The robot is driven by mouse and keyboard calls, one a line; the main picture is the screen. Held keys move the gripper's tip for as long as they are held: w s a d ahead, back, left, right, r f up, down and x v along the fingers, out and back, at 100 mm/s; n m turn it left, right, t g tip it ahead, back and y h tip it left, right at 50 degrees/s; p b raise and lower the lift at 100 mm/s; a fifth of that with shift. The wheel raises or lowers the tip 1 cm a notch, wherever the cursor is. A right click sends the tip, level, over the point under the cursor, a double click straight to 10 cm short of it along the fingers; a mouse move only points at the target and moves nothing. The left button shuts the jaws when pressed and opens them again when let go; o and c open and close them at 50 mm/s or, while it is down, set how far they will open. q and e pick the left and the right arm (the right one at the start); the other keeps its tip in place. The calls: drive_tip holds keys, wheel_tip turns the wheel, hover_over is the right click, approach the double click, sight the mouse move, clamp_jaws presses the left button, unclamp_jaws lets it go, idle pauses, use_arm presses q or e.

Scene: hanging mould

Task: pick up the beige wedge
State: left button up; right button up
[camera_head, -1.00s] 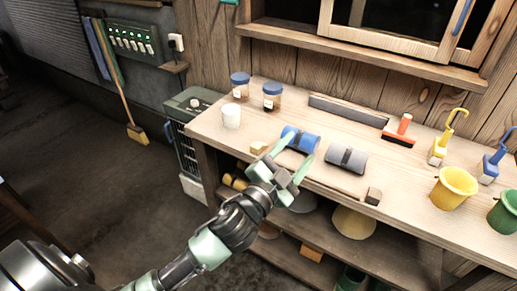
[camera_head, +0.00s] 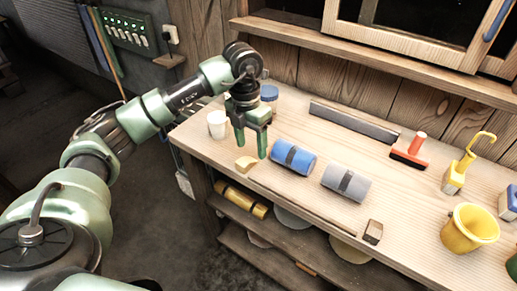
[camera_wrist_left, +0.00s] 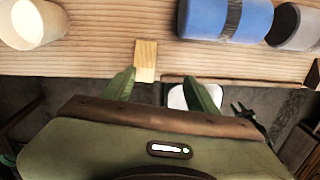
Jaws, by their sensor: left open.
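The beige wedge (camera_head: 246,164) lies on the wooden bench near its front edge, left of the blue roll. My left gripper (camera_head: 251,152) is above the bench with its fingers pointing down, apart and empty, close to the wedge. In the left wrist view the wedge (camera_wrist_left: 146,60) is ahead of the two green fingertips (camera_wrist_left: 162,90), nearer the left one, and does not appear held. My right gripper is not in view.
The blue roll (camera_head: 293,157) and grey roll (camera_head: 346,182) lie right of the wedge. A white cup (camera_head: 217,124) stands behind it to the left. A small dark-ended block (camera_head: 373,232) and a yellow pot (camera_head: 468,229) are further right.

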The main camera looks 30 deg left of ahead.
sight(245, 160)
use_arm(q)
drive_tip(key=shift+w+a+r+y, duration=0.1)
drive_tip(key=shift+w+a+y, duration=0.1)
drive_tip(key=shift+a, duration=0.25)
drive_tip(key=shift+w+a+r+y, duration=0.1)
drive_tip(key=shift+w+a, duration=0.05)
drive_tip(key=shift+a, duration=0.25)
drive_tip(key=shift+s+a+f, duration=0.15)
drive_tip(key=shift+f, duration=0.05)
drive_tip(key=shift+s+f+p, duration=0.45)
drive_tip(key=shift+s+f, duration=0.15)
drive_tip(key=shift+s, duration=0.05)
wheel_tip(245, 160, down, 2)
drive_tip(key=shift+w+f+p, duration=0.15)
drive_tip(key=shift+f+p, duration=0.05)
drive_tip(key=shift+p, duration=0.5)
drive_tip(key=shift+w+a+f, duration=0.1)
drive_tip(key=shift+w+f, duration=0.05)
drive_tip(key=shift+f, duration=0.5)
drive_tip(key=shift+w+f, duration=0.15)
drive_tip(key=shift+f, duration=0.7)
drive_tip(key=c, duration=1.2)
clamp_jaws()
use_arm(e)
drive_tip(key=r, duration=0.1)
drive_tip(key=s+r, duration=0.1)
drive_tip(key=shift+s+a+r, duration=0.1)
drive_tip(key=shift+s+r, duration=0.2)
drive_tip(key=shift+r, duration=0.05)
